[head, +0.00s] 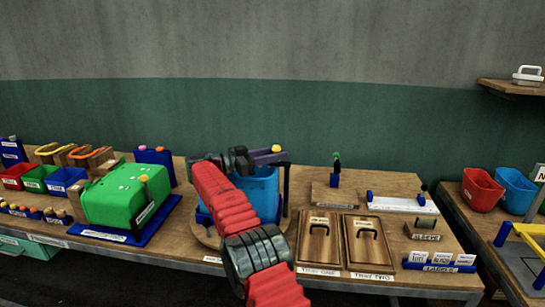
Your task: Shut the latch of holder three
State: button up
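My red arm reaches up the middle of the head view, and my dark gripper (272,157) lies across the upper part of a blue container (262,190) on the table. The gripper points right, close to a yellow knob (276,149) and a dark upright post (286,185). I cannot tell whether it touches either, or whether its fingers are open. My arm hides much of the blue container and its round base. No label reading holder three is legible, and I cannot make out which part is its latch.
A green block (118,195) on a blue base stands left, beside small red, green and blue bins. Two wooden boards with handles (320,240) lie right of my arm. A long white piece (402,205) and a label rack (438,264) are farther right. A second table holds buckets.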

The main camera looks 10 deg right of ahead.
jog(key=shift+f, duration=0.2)
jog(key=shift+a, duration=0.1)
jog(key=shift+s+a, duration=0.1)
jog(key=shift+a, duration=0.1)
jog(key=v, duration=1.1)
jog(key=shift+a, duration=0.2)
